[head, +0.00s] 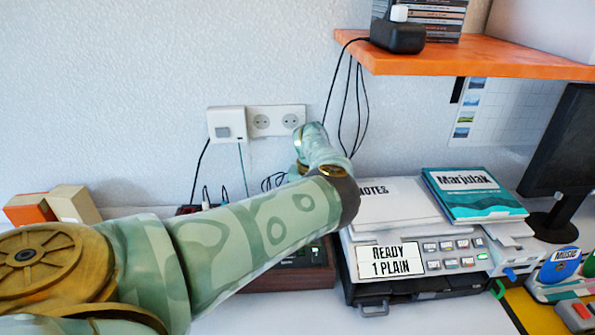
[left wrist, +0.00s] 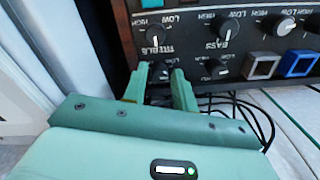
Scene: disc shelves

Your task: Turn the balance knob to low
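A dark brown device (head: 290,280) stands on the table in the head view, mostly hidden behind my left arm. In the left wrist view its black front panel (left wrist: 190,58) appears upside down, with treble and bass labels and several round black knobs. My left gripper (left wrist: 161,76) has its two green fingers apart, one on each side of a lower knob (left wrist: 162,71) below the treble label. I cannot read that knob's label or tell if the fingers touch it. No balance label is readable. My right gripper is not in view.
To the device's right stands a grey machine (head: 430,262) reading "READY 1 PLAIN", with a teal book (head: 473,195) on top. An orange shelf (head: 480,56) hangs above. Cables (left wrist: 255,115) run below the panel. White table is free in front.

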